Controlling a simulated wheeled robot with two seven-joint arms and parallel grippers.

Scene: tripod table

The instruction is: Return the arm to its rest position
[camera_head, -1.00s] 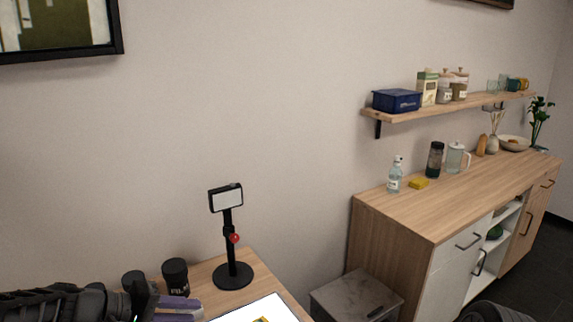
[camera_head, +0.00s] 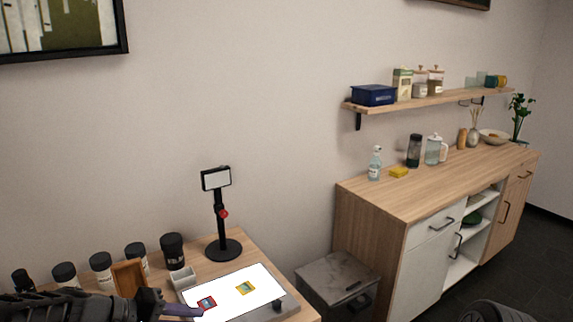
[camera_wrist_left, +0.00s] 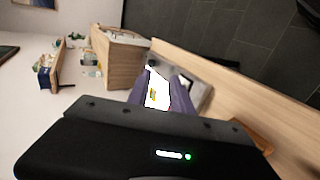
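My left arm comes in from the lower left in the head view, its gripper (camera_head: 182,309) low over the near left part of the wooden table (camera_head: 213,266). In the left wrist view the purple fingers of the gripper (camera_wrist_left: 164,82) stand apart. Nothing is held between them; a white lit panel with a yellow mark shows beyond the gap. In the head view this white panel (camera_head: 262,282) lies on the table with a red-framed tile (camera_head: 207,303) and a yellow-framed tile (camera_head: 245,288). The fingertips are close to the red tile; contact is unclear. My right gripper is not in view.
A tripod stand (camera_head: 221,222) stands behind the panel. Several dark canisters (camera_head: 173,250), a wooden block (camera_head: 129,277) and a small white tray (camera_head: 183,277) line the table's back left. A grey stand (camera_head: 336,280) and wooden cabinet (camera_head: 365,225) are to the right.

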